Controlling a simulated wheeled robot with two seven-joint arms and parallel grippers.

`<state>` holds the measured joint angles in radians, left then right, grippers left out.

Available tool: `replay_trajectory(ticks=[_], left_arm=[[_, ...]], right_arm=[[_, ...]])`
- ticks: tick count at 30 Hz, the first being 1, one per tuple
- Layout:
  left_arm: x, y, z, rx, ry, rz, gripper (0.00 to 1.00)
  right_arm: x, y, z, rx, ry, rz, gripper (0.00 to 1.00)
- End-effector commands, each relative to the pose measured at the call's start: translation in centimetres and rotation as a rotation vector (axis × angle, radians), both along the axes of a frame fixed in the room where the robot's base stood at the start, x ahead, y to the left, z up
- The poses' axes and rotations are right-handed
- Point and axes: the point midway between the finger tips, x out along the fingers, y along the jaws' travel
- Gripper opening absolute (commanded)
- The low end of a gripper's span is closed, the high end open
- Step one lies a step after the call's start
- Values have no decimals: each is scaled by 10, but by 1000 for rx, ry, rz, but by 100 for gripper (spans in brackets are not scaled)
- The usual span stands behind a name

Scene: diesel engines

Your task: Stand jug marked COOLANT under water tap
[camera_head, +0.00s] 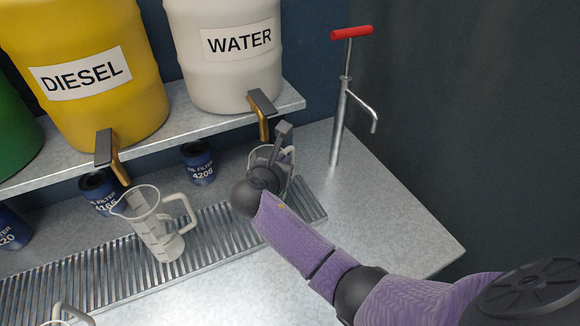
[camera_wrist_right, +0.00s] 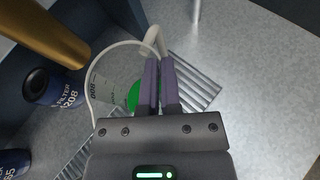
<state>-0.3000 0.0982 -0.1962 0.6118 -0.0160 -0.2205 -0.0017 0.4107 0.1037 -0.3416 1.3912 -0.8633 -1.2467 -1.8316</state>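A clear jug (camera_head: 257,155) stands on the slatted metal grate below the water tap (camera_head: 263,115), mostly hidden behind my right gripper (camera_head: 281,158). In the right wrist view the same jug (camera_wrist_right: 112,88) shows a pale handle, a green patch and "800"; no COOLANT mark is readable. My right gripper's fingers (camera_wrist_right: 161,64) are close together around the handle, with the jug beside them. The white barrel marked WATER (camera_head: 224,50) sits on the shelf above. My left gripper is not in view.
Another clear jug (camera_head: 158,225) stands on the grate (camera_head: 110,268) near the diesel tap (camera_head: 108,152). A third jug's rim (camera_head: 68,315) shows at the bottom left. Oil filters (camera_head: 198,163) stand behind. A red-handled pump (camera_head: 343,100) rises at the right; the bench's right side is clear.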

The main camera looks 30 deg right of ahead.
Motion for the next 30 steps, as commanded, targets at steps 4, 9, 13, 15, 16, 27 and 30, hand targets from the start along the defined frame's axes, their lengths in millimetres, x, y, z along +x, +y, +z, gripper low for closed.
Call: replay_trajectory(ticks=[4,9,13,15,16,27,30], left_arm=[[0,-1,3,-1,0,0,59],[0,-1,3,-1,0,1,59],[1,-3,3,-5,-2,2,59],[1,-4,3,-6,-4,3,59],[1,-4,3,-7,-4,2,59],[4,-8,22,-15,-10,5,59],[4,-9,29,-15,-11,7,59]], right_arm=[[-1,0,2,1,5,-1,0],[-1,0,0,2,6,-2,18],[-1,0,0,2,6,-2,39],[-1,0,0,2,6,-2,39],[-1,0,0,2,6,-2,39],[-29,31,23,4,4,2,39],[-48,51,34,5,5,2,39]])
